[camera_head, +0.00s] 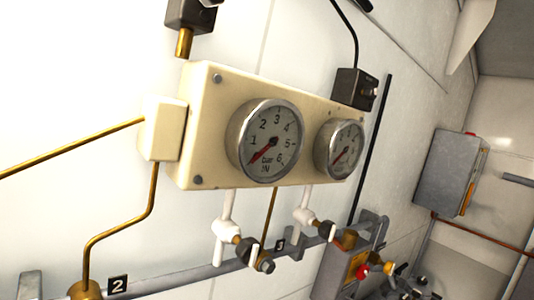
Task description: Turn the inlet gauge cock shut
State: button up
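The inlet gauge (275,135), marked IN and bar, is the left of two round dials on a cream panel (205,120). Its red needle points to the lower left, below the 1. A white pipe drops from under it to the inlet gauge cock (225,231), a white body with a dark fitting to its right. The cock's lever position is too small to tell. A similar second cock (305,219) hangs below the right gauge (338,150). My gripper is not in view, and nothing is seen touching either cock.
A grey rail (185,278) runs below the cocks, with a tag marked 2 (118,285) and a tag marked 3 (280,244). Brass pipes (120,230) run at the left. A grey box (452,170) and a unit with a red knob (362,272) stand at the right.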

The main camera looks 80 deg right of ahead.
aim_at(248, 250)
jog(key=z, duration=1.65)
